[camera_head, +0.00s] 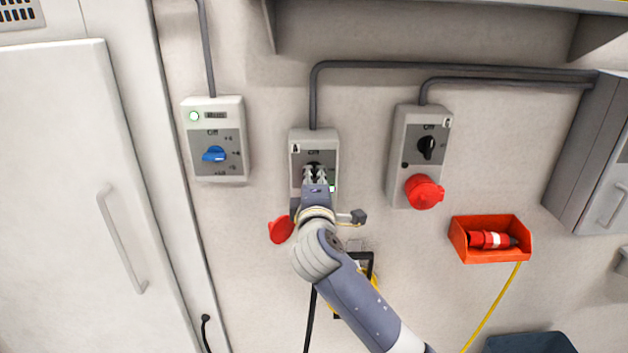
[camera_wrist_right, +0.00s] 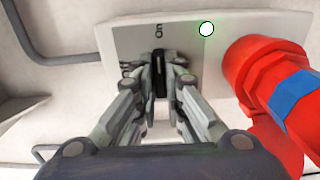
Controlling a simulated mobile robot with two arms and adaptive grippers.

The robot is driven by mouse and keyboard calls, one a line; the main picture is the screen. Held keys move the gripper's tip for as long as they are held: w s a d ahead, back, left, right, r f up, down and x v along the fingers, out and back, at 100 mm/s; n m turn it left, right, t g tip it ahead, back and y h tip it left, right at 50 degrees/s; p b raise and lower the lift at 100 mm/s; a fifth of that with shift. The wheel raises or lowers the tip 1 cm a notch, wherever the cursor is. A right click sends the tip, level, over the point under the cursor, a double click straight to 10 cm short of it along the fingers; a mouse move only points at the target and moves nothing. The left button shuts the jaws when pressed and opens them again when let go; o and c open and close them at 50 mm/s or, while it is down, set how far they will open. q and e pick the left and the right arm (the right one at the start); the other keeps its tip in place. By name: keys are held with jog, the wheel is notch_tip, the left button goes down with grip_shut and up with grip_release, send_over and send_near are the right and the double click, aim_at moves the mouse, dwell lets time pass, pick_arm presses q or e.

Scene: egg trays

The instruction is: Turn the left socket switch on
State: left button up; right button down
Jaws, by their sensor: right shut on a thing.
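The left socket box (camera_head: 299,138) is a pale grey wall unit in the middle of the head view; it also shows in the wrist view (camera_wrist_right: 110,35). Its black switch (camera_wrist_right: 158,72) stands between the fingertips of my right gripper (camera_head: 315,174), which is shut on it. In the wrist view the switch lines up with the "On" mark. A light (camera_wrist_right: 206,29) beside the switch glows green-white. A red plug-like part with a blue band (camera_wrist_right: 275,75) is next to the gripper. My arm hides the lower box in the head view. My left gripper is not in view.
The right socket box (camera_head: 399,150) has a black switch and red cover. A blue-knobbed box (camera_head: 232,108) hangs at left. A red bin (camera_head: 461,240) holds a red-white connector (camera_head: 488,240). Grey conduits (camera_head: 440,65) run above. A white cabinet door (camera_head: 60,150) fills the left.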

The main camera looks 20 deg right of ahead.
jog(key=shift+f, duration=0.15)
jog(key=c, duration=1.7)
grip_release()
jog(key=v, duration=1.2)
jog(key=shift+s, duration=0.1)
